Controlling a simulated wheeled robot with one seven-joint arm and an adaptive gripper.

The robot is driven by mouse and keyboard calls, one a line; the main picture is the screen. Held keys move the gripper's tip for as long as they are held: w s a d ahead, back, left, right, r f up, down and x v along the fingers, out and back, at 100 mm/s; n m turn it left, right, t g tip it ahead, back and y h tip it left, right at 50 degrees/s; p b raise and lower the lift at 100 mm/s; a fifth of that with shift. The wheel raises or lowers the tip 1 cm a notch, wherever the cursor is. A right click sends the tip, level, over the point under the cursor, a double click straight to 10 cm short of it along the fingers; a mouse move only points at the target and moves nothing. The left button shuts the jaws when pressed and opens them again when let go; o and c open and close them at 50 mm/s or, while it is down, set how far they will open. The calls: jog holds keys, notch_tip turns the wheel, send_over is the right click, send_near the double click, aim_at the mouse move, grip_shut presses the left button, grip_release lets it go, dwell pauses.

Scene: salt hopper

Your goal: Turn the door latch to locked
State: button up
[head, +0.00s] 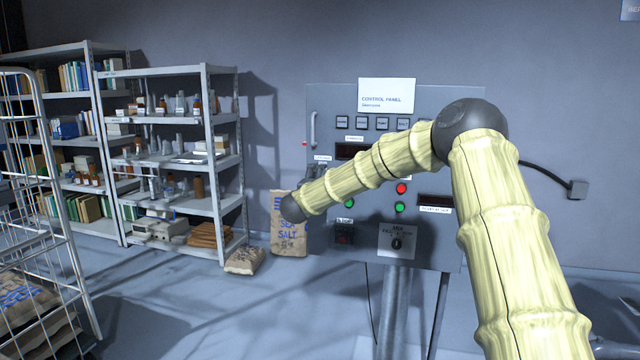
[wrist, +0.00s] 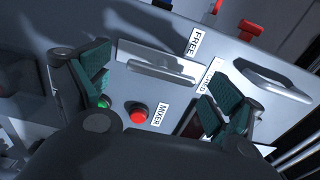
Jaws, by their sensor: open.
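My gripper (wrist: 157,86) is open in the wrist view, with a green-padded finger on each side and nothing held between them. A long pale grey bar, which looks like the door latch (wrist: 158,65), lies across the panel between and beyond the fingers. A label reading FREE (wrist: 193,42) is above its right part. Another label ending in "ED" (wrist: 213,76) is by its right end, partly covered by the right finger. Whether a finger touches the bar is unclear. In the head view my arm hides most of the gripper and latch area.
The control panel (head: 452,110) stands against the wall. A red button (wrist: 139,117) and a green button (wrist: 103,102) are near the fingers. A door handle (wrist: 273,84) is at right in the wrist view. Shelves (head: 170,72) and a wire cart (head: 62,235) stand left.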

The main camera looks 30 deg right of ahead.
jog(key=v, duration=0.9)
